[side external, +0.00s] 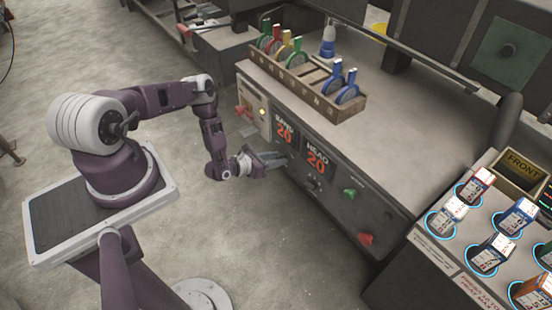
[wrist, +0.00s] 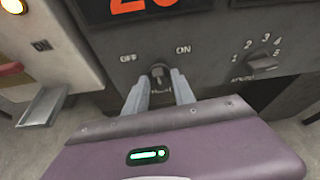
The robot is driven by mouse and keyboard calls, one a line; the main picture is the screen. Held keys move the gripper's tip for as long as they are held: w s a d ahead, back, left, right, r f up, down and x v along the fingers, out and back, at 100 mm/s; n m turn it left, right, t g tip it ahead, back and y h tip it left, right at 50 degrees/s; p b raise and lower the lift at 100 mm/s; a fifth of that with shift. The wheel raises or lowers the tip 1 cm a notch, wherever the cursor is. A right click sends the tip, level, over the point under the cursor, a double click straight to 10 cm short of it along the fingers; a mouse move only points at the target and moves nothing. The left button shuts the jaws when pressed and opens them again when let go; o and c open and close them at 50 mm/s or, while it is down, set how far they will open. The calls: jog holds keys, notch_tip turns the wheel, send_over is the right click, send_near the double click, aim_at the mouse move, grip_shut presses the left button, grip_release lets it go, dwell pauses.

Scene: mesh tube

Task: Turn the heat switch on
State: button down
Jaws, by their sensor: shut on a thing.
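The heat switch (wrist: 159,72) is a small dark knob on the grey front panel, between the printed words OFF on its left and ON on its right. Its pointer looks roughly upright between the two words; its exact angle is hard to tell. My gripper (wrist: 160,84) has its two grey fingers on either side of the knob and is shut on it. In the side external view my gripper (side external: 284,159) reaches the panel just below the red number displays. The knob is hidden behind the fingers there.
A numbered dial (wrist: 262,62) sits right of the switch. A cream box (side external: 252,105) with a lit lamp stands on the left. A green knob (side external: 349,194) and a red knob (side external: 365,239) stick out farther right. A wooden rack (side external: 318,102) is on top.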

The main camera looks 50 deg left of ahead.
jog(key=m+y, duration=0.2)
jog(key=m, duration=0.1)
jog(key=m+y, duration=0.1)
jog(key=shift+d+f+m, duration=0.1)
jog(key=shift+d+m, duration=0.15)
jog(key=shift+m, duration=0.15)
dwell(0.4)
jog(key=c, duration=1.4)
grip_release()
jog(key=v, duration=0.7)
jog(key=shift+s, duration=0.1)
